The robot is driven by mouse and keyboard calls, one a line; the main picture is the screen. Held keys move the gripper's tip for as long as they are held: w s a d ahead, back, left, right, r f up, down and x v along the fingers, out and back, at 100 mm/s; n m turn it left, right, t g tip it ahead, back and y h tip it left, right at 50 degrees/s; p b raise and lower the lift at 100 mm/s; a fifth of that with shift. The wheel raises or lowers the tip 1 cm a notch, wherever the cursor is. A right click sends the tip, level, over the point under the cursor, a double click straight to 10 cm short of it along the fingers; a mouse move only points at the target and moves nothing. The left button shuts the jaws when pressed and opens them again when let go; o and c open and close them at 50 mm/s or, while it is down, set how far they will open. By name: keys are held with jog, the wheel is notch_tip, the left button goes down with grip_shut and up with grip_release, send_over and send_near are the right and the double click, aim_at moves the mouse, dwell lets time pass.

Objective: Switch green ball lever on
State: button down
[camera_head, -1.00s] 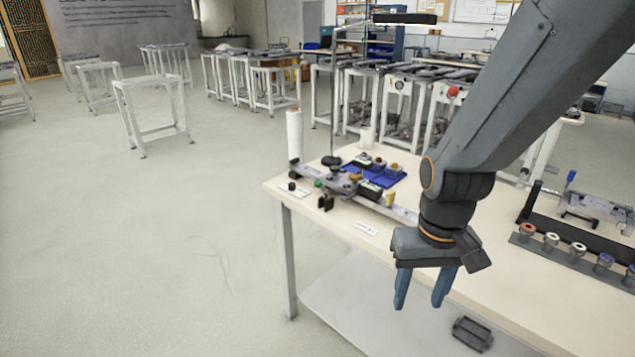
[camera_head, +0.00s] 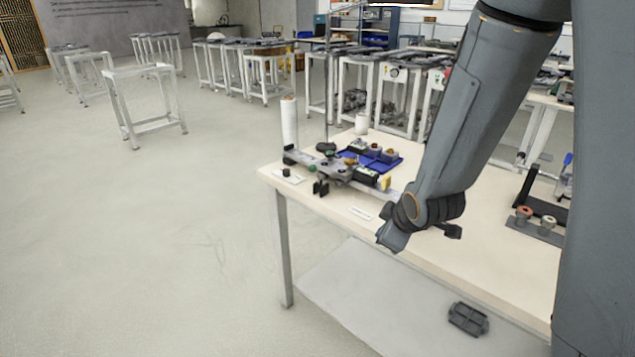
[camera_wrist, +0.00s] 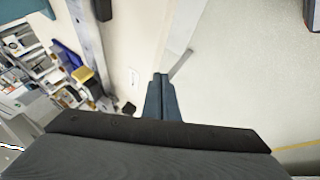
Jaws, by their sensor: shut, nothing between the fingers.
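A small green knob (camera_head: 303,154) shows on a grey rail fixture (camera_head: 335,171) near the left end of the table. A dark, greenish round knob (camera_head: 326,148) stands just behind it. Both are too small to tell which is the green ball lever, or how its arm stands. My gripper (camera_head: 390,243) hangs over the table's front edge, to the right of the fixture and apart from it. In the wrist view its blue fingers (camera_wrist: 160,78) are together and empty, pointing past the pale table edge.
A blue tray (camera_head: 385,163) with small parts lies behind the fixture. A white roll (camera_head: 289,122) stands at the back left corner. A label card (camera_head: 361,213) lies near the front edge. A dark tray (camera_head: 468,318) rests on the lower shelf. Open floor (camera_head: 150,220) is on the left.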

aim_at(317, 178)
jog(key=w+a+r+n+t+y+b, duration=0.1)
jog(key=w+a+n+t+y, duration=0.2)
jog(key=n, duration=0.5)
jog(key=w+a+r+n+t+y+b, duration=0.1)
jog(key=w+a+n+t+y, duration=0.2)
jog(key=a+n+t+y, duration=0.2)
jog(key=shift+w+a+r+n+y+b, duration=0.35)
jog(key=shift+a+n+y, duration=0.25)
jog(key=shift+a+n, duration=0.7)
jog(key=shift+d, duration=0.1)
jog(key=shift+w+d+r+p+x, duration=0.1)
jog(key=shift+w+d+p+x, duration=0.25)
jog(key=shift+x, duration=1.75)
jog(key=shift+w+d+r+p+x, duration=0.15)
jog(key=shift+d+p+x, duration=0.45)
jog(key=shift+x, duration=1.55)
jog(key=shift+w+d+p+x, duration=0.25)
jog(key=shift+p+x, duration=0.35)
jog(key=shift+x, duration=1.5)
jog(key=shift+a+r, duration=0.1)
